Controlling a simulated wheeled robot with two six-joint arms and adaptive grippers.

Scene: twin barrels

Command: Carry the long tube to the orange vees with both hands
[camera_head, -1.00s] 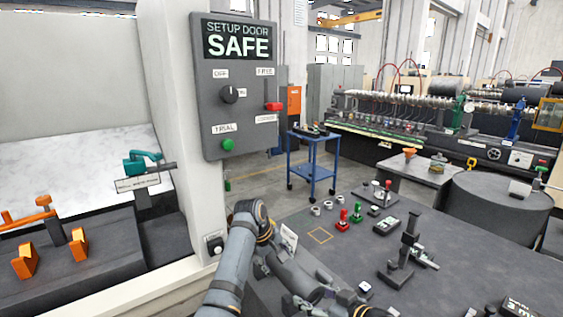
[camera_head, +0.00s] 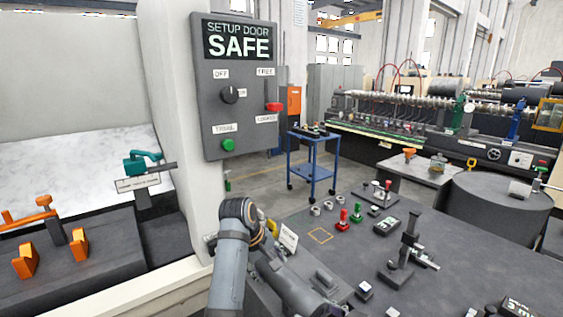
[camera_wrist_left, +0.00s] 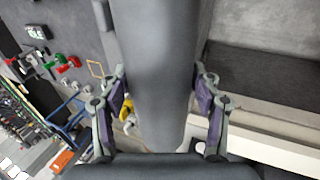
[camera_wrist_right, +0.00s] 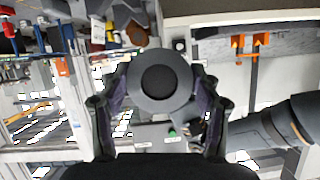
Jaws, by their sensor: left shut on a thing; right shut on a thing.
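The long tube (camera_wrist_left: 160,60) is thick and dark grey. In the left wrist view it runs up the middle of the picture, between the two fingers of my left gripper (camera_wrist_left: 161,82), which is shut on it. In the right wrist view the tube's round end (camera_wrist_right: 159,82) faces the camera, and my right gripper (camera_wrist_right: 160,74) is shut on it. Two orange vees (camera_head: 25,262) (camera_head: 79,244) stand on the dark block at the lower left of the head view, apart from the tube. The vees also show in the right wrist view (camera_wrist_right: 238,41). Neither gripper's fingers show clearly in the head view.
A white door post with a grey switch panel (camera_head: 235,90) stands between the vees and the dark bench (camera_head: 460,260). An orange clamp arm (camera_head: 30,213) and a teal clamp (camera_head: 142,163) are near the vees. Small fixtures crowd the bench.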

